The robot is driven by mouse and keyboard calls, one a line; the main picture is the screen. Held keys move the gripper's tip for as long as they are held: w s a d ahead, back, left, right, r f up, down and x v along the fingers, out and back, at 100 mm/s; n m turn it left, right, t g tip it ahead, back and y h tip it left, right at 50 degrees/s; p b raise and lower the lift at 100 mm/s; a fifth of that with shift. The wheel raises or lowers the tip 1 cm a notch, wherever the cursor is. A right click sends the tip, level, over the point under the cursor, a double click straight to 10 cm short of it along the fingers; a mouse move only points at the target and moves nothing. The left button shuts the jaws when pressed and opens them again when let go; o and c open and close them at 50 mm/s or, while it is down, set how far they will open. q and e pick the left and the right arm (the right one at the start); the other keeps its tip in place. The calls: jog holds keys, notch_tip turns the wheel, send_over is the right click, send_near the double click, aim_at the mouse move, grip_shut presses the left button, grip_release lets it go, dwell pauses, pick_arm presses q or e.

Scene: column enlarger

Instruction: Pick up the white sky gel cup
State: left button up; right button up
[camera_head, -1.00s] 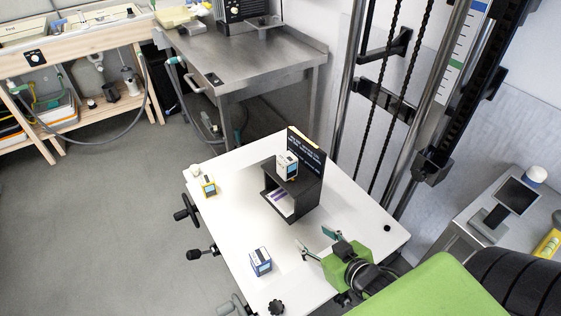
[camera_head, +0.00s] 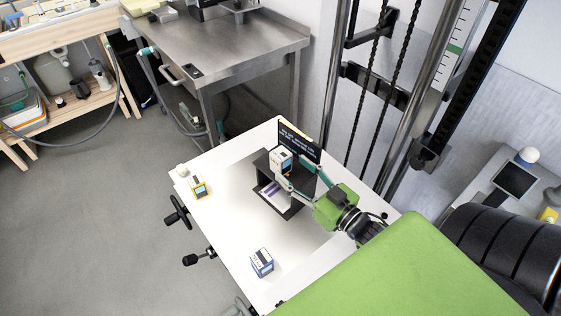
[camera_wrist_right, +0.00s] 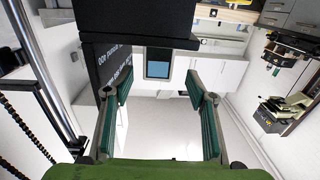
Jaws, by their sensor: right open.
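The white cup (camera_head: 280,160) with a blue label stands upright on top of a small black stand (camera_head: 300,197) on the white table. In the right wrist view the cup (camera_wrist_right: 158,66) shows upside down, centred between the fingers and slightly beyond their tips. My right gripper (camera_head: 290,174) is open and empty, reaching from the lower right with its fingertips close to the cup. Its teal-padded fingers (camera_wrist_right: 158,88) also show in the right wrist view, apart from the cup. My left gripper is out of view.
A black sign (camera_head: 299,142) stands behind the cup. Metal column rails (camera_head: 385,130) rise at the right. The table's left middle is clear.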

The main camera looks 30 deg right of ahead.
aim_at(286, 164)
jog(key=w, duration=0.4)
jog(key=w+f+p, duration=0.1)
jog(key=w, duration=0.1)
jog(key=shift+w+a, duration=0.25)
jog(key=c, duration=1.3)
jog(key=shift+r, duration=0.1)
jog(key=shift+c, duration=0.7)
jog(key=shift+r, duration=0.15)
